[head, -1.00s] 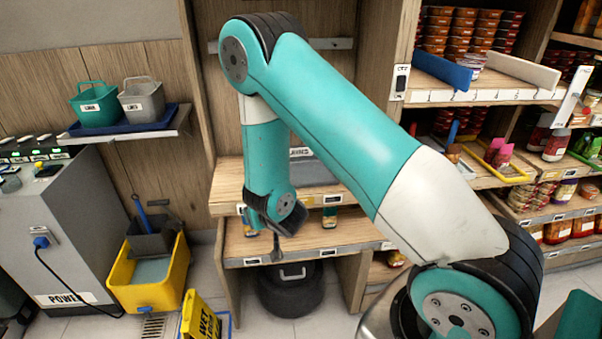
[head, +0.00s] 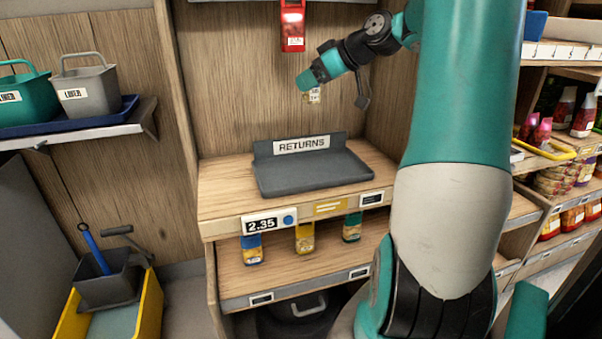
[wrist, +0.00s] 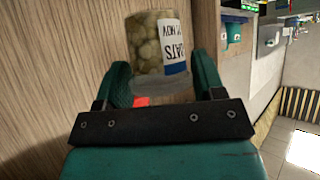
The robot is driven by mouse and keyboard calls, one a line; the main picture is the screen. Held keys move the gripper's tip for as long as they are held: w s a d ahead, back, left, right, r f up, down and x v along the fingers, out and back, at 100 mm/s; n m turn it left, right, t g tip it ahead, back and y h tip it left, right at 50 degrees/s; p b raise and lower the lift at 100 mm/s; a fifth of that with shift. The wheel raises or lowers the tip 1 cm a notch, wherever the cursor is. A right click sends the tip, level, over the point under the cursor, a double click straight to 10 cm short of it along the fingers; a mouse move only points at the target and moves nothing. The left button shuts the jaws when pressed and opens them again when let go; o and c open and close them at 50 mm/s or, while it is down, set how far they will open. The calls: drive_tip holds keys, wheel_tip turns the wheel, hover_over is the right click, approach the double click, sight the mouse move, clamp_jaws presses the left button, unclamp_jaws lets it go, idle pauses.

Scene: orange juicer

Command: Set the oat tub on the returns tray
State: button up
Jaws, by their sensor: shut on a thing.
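The oat tub (wrist: 146,45) shows in the wrist view as a clear jar of pale lumps with a white and blue label, its lettering upside down. My gripper (wrist: 162,72) is shut on it, a teal finger on each side. In the head view my gripper (head: 308,82) is raised above the returns tray, towards its right half, with a clear gap. The returns tray (head: 312,177) is dark grey, empty, with a raised back and a RETURNS sign, on the wooden shelf.
A red packet (head: 292,28) hangs above, left of my gripper. Wooden side walls flank the bay. Several small packets stand on the lower shelf, including a yellow one (head: 305,238). A grey caddy (head: 85,93) stands on a side shelf at left.

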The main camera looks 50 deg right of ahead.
wheel_tip(320, 180, down, 20)
drive_tip(key=shift+s+d+r+b, duration=0.1)
drive_tip(key=shift+r+b, duration=0.15)
drive_tip(key=shift+b, duration=0.8)
drive_tip(key=o, duration=0.9)
drive_tip(key=shift+o, duration=0.2)
